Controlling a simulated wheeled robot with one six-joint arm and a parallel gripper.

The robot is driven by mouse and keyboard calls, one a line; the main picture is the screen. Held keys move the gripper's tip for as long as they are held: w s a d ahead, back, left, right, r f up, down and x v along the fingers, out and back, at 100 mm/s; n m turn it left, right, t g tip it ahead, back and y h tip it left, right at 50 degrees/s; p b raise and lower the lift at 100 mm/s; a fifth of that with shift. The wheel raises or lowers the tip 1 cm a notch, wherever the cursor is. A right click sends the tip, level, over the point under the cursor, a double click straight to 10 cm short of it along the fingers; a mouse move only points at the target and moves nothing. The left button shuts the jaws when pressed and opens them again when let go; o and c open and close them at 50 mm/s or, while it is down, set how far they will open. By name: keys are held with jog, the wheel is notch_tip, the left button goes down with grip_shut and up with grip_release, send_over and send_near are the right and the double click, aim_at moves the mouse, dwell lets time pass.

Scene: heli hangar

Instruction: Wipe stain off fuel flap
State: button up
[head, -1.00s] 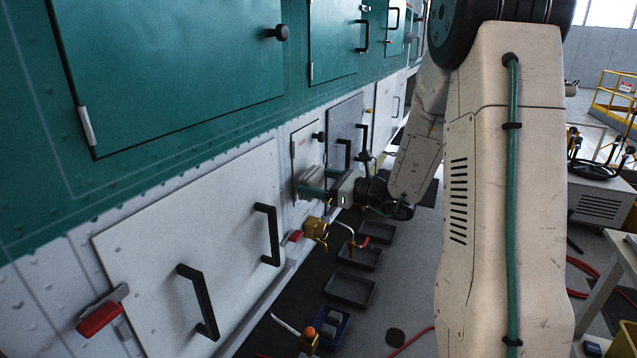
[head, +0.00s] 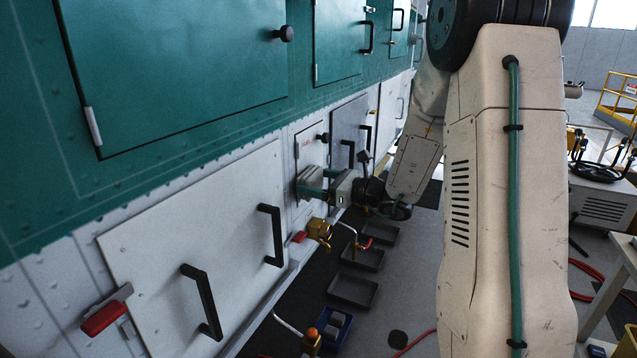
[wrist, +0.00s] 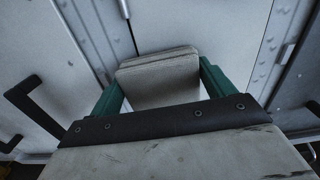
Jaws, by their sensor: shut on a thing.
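My gripper (head: 311,184) is at the white lower wall, in front of the lower part of a small white flap (head: 309,147) with a black knob and small red lettering, which looks like the fuel flap. In the wrist view, the green fingers of my gripper (wrist: 160,85) are shut on a worn, pale grey pad (wrist: 158,72). The pad faces the white panel surface. I cannot tell whether it touches it. No stain shows clearly; the pad and fingers hide part of the flap.
A large white panel (head: 190,235) with two black handles is at left, below a green hatch (head: 180,70). A brass valve (head: 319,232) juts out below my gripper. Dark trays (head: 352,290) lie on the floor. A grey cart (head: 600,200) stands at right.

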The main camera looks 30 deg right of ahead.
aim_at(323, 175)
jog(key=shift+w+a, duration=0.15)
jog(key=shift+w, duration=0.1)
jog(key=shift+w+d, duration=0.55)
jog(key=shift+d, duration=0.3)
jog(key=shift+w+d, duration=0.5)
jog(key=shift+d, duration=0.35)
jog(key=shift+a, duration=0.1)
jog(key=shift+s+a, duration=0.5)
jog(key=shift+a, duration=0.4)
jog(key=shift+s+a, duration=0.45)
jog(key=shift+a, duration=0.45)
jog(key=shift+c, duration=0.3)
jog(key=shift+v, duration=3)
jog(key=shift+s+d, duration=0.1)
jog(key=shift+d, duration=0.1)
